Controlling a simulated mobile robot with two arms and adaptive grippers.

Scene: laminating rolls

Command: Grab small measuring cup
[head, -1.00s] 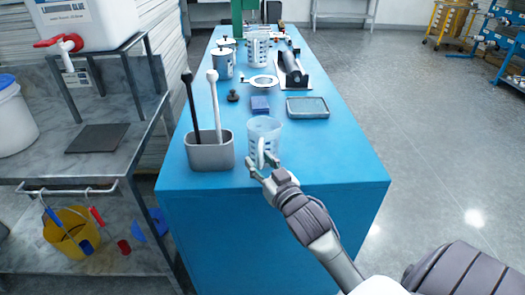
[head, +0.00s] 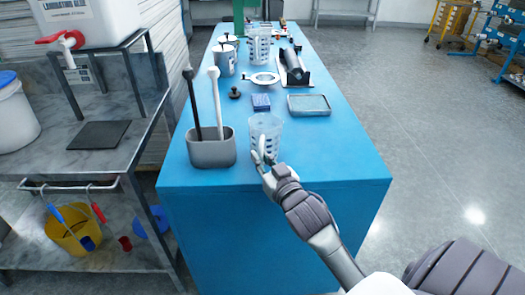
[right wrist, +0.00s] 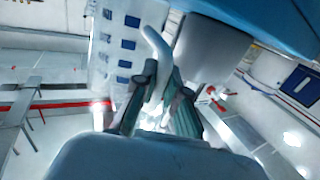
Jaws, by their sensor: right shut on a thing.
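The small measuring cup (head: 265,130) is clear plastic with blue markings. It stands upright near the front edge of the blue table, just right of a grey holder. My right gripper (head: 259,161) is at the cup's near side, shut on its white handle. In the right wrist view the handle (right wrist: 157,60) lies between the two fingers (right wrist: 160,98), and the cup's marked wall (right wrist: 113,55) shows behind. My left gripper is not in view.
The grey holder (head: 212,153) with a black and a white stick stands close left of the cup. A larger measuring cup (head: 258,47) stands farther back. The table's right front (head: 335,155) is clear.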

